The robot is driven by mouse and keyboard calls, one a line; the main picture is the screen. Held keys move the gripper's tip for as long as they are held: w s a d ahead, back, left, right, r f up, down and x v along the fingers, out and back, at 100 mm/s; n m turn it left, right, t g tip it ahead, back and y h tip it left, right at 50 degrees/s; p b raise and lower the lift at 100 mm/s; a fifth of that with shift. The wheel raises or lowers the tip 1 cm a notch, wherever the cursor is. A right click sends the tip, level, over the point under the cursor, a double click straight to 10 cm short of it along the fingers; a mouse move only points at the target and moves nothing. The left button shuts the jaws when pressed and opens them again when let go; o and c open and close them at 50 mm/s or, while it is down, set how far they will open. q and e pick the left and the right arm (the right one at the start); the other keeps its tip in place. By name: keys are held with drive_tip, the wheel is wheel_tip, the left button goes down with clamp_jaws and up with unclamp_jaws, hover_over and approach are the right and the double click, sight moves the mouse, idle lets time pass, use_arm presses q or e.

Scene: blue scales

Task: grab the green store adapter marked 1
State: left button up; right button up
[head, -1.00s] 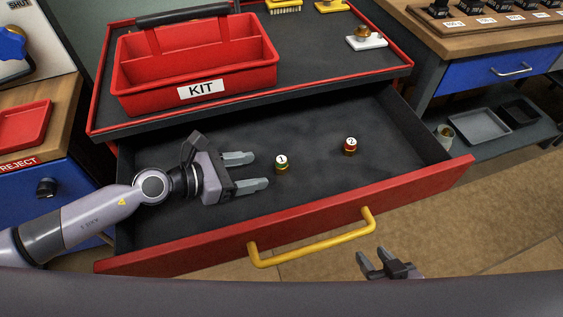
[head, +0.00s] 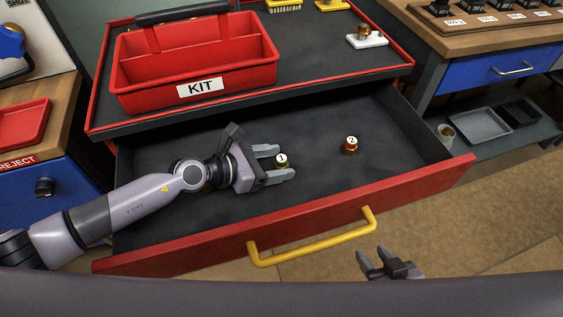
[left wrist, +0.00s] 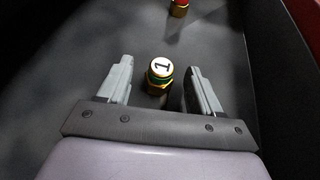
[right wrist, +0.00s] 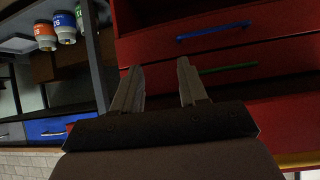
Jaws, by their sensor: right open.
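The green adapter marked 1 (head: 282,161) stands upright in the open drawer, a small brass piece with a green band and a white top. It also shows in the left wrist view (left wrist: 160,74). My left gripper (head: 280,163) is open, with its fingers on either side of the adapter. The red-banded adapter marked 2 (head: 350,145) stands further right in the drawer. My right gripper (head: 378,258) is open and empty in front of the drawer.
The drawer's red front (head: 300,214) with its yellow handle (head: 315,243) lies on the near side. A red KIT tote (head: 200,75) stands on the cart top above the drawer. The drawer floor around the adapters is clear.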

use_arm(q)
drive_tip(key=c, duration=1.1)
drive_tip(key=shift+r, duration=0.1)
